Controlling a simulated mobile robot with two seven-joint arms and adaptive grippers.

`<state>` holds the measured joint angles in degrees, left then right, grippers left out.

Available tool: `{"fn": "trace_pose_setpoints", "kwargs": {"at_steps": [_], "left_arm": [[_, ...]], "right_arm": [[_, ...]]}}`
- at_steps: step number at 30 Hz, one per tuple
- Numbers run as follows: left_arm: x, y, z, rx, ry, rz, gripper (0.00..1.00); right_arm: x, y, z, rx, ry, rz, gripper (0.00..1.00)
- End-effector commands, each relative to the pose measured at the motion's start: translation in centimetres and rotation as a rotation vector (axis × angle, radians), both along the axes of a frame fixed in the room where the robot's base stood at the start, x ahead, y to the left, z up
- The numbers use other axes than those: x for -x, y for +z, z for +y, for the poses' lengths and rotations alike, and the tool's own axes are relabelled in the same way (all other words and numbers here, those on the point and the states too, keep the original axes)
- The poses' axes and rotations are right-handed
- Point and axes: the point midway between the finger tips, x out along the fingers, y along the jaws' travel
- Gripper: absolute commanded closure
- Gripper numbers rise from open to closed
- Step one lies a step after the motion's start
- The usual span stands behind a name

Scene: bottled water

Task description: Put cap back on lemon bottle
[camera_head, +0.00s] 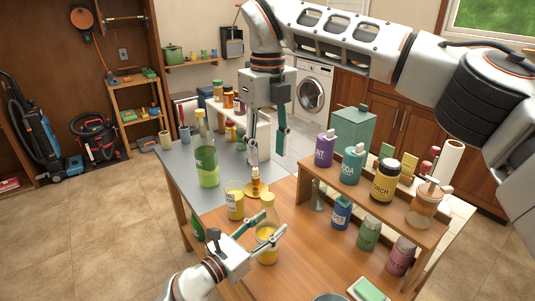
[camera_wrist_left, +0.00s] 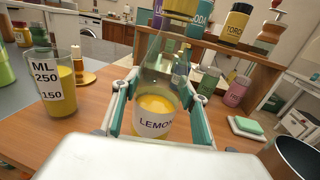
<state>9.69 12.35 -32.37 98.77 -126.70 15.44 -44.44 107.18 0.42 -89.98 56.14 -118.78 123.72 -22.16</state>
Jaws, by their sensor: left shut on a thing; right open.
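The lemon bottle (camera_head: 267,246) is clear, holds yellow liquid and stands upright on the wooden table; its label shows in the left wrist view (camera_wrist_left: 154,124). My left gripper (camera_head: 264,227) is shut around the bottle's sides, one finger on each side. My right gripper (camera_head: 267,150) is open, pointing down, near the small brass-based object (camera_head: 255,187). I see nothing between its fingers. No loose cap is clearly visible.
A measuring cup (camera_head: 235,204) with yellow liquid stands left of the lemon bottle. A large green bottle (camera_head: 207,168) stands on the grey counter. A wooden shelf (camera_head: 340,196) with several jars is at the right. A green sponge (camera_head: 369,289) lies near the front.

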Motion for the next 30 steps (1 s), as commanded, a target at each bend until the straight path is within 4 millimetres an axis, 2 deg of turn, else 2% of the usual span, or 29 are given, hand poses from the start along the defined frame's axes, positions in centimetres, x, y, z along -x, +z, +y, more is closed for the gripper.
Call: {"fn": "trace_pose_setpoints", "kwargs": {"at_steps": [4, 5, 6, 20, 30], "left_arm": [[0.0, -0.1, 0.0, 0.000, 0.000, 0.001, 1.00], [0.0, 0.0, 0.0, 0.000, 0.000, 0.001, 0.49], [0.0, 0.0, 0.0, 0.000, 0.000, 0.001, 0.39], [0.5, -0.1, 0.5, -0.001, 0.000, 0.001, 0.37], [5.2, -0.2, 4.7, -0.003, -0.001, 0.003, 0.37]], "right_arm": [[0.0, 0.0, 0.0, 0.000, 0.000, 0.000, 0.58], [0.0, 0.0, 0.0, 0.000, 0.000, 0.000, 0.58], [0.0, 0.0, 0.0, 0.000, 0.000, 0.000, 0.58], [0.0, 0.0, 0.0, 0.000, 0.000, 0.000, 0.58], [0.0, 0.0, 0.0, 0.000, 0.000, 0.000, 0.58]]}}
